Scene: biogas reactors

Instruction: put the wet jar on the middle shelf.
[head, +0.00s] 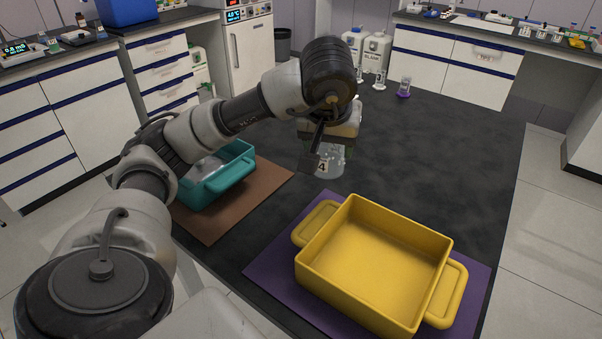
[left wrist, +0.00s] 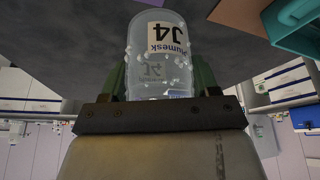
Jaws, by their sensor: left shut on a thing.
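A clear jar (head: 330,165) with a white label hangs over the black table behind the yellow bin. In the left wrist view the jar (left wrist: 158,70) has droplets on its wall and a label that reads J4. My left gripper (head: 318,150) is shut on the jar, with green fingers on both sides of it in the left wrist view. The jar is held clear of both bins. My right gripper is not in view. I see no shelf that I can identify as the middle one.
An empty yellow bin (head: 372,264) stands on a purple mat (head: 262,268). A teal bin (head: 232,180) with something pale in it stands on a brown mat (head: 262,186). A purple-based jar (head: 404,88) and white canisters (head: 376,52) are at the back. The table's right part is clear.

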